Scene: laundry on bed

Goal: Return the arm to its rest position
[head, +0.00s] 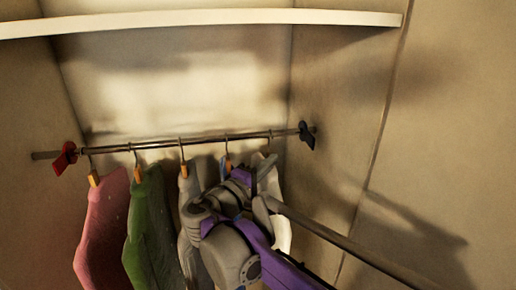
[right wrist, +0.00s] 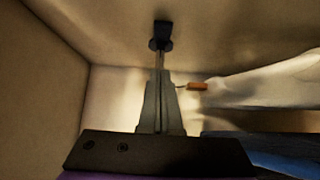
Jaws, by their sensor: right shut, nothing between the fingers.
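My right arm comes up from the bottom right in the head view, among the hanging clothes. My right gripper (head: 266,168) is at the right part of the clothes rod (head: 215,138), just below or in front of it. In the right wrist view its fingers (right wrist: 160,75) are together with nothing between them, pointing along the rod towards its dark end bracket (right wrist: 161,35). A white garment (right wrist: 265,85) on a hanger with an orange part (right wrist: 197,86) is to the right of the fingers. My left gripper is out of view.
Pink (head: 103,230), green (head: 148,230) and grey (head: 188,200) garments hang left of my arm. A white shelf (head: 200,18) spans above. A dark bar (head: 350,245) slants out at the lower right.

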